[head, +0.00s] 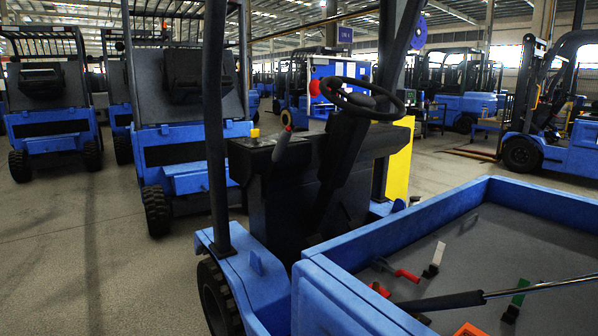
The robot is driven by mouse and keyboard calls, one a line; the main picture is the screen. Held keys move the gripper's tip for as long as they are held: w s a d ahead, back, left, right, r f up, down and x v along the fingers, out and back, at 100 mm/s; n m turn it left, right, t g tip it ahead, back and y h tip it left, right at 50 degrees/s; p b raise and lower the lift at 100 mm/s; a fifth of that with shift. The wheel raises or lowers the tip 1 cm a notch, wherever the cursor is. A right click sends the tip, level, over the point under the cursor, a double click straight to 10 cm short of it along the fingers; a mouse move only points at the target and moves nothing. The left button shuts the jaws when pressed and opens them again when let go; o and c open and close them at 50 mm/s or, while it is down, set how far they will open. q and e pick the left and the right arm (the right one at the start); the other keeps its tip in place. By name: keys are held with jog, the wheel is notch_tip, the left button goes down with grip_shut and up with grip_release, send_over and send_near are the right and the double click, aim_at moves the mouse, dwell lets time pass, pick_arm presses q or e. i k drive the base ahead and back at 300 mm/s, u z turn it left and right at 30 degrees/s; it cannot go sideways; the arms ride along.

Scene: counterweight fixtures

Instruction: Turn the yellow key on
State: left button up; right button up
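A small yellow piece (255,133) stands up from the left part of the black console (290,175) of the nearest blue vehicle. It may be the yellow key; it is too small to tell its shape or which way it is turned. A grey lever with a red tip (283,143) stands just to its right. Neither of my grippers shows in the head view, so nothing is seen touching the yellow piece.
A black steering wheel (362,99) stands right of the console. A dark post (216,130) rises left of it. In front is a blue-walled tray (420,235) with red, white and green handles and a black rod (440,300). Several blue forklifts stand behind; floor at left is clear.

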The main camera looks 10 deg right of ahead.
aim_at(254, 133)
jog(key=z, duration=0.1)
jog(key=i, duration=0.1)
jog(key=k, duration=1.25)
jog(key=u, duration=1)
jog(key=i, duration=2.25)
jog(key=z, duration=0.9)
